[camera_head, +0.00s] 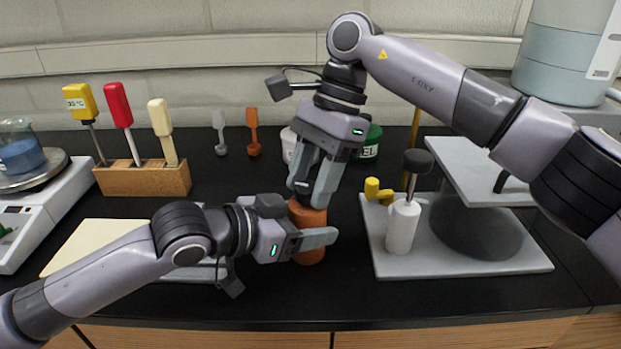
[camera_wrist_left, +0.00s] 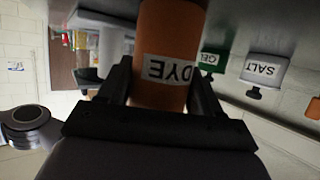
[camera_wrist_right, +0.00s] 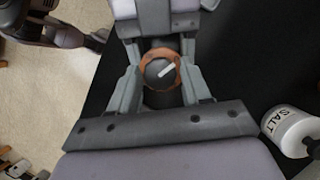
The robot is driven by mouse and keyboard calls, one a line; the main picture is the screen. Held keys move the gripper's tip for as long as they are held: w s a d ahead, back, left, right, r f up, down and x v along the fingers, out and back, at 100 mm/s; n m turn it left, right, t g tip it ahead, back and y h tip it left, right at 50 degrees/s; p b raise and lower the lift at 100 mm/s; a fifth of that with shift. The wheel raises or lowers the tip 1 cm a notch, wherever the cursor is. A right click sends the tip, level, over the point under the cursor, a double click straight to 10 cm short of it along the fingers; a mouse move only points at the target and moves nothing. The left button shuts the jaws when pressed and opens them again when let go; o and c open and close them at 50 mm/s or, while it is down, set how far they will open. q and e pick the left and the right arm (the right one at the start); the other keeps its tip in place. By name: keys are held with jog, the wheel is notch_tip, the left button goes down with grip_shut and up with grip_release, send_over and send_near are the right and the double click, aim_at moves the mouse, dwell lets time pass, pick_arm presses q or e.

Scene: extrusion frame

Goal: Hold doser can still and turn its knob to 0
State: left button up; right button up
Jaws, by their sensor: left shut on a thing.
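The doser can is an orange cylinder labelled DYE, upright on the black bench near the middle of the head view (camera_head: 309,253). My left gripper (camera_head: 314,240) is shut around its body; the left wrist view shows both fingers beside the can (camera_wrist_left: 165,70). My right gripper (camera_head: 310,192) points down over the can's top, its fingers apart. In the right wrist view, the round dark knob (camera_wrist_right: 158,76) sits inside the orange rim between those fingers. Its white pointer mark slants toward the upper right. Finger contact with the knob and any dial numbers cannot be made out.
A white SALT container (camera_wrist_right: 288,128) and a green GEL container (camera_head: 370,142) stand behind the can. To the right, a grey stand base (camera_head: 520,262) holds a white bottle (camera_head: 402,228). A wooden rack (camera_head: 145,181) with several handled tools and a scale (camera_head: 40,215) are at left.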

pick_arm(q)
jog(key=shift+f, duration=0.1)
pick_arm(e)
jog(key=v, duration=1.2)
dwell(0.4)
pick_arm(q)
jog(key=o, duration=1.2)
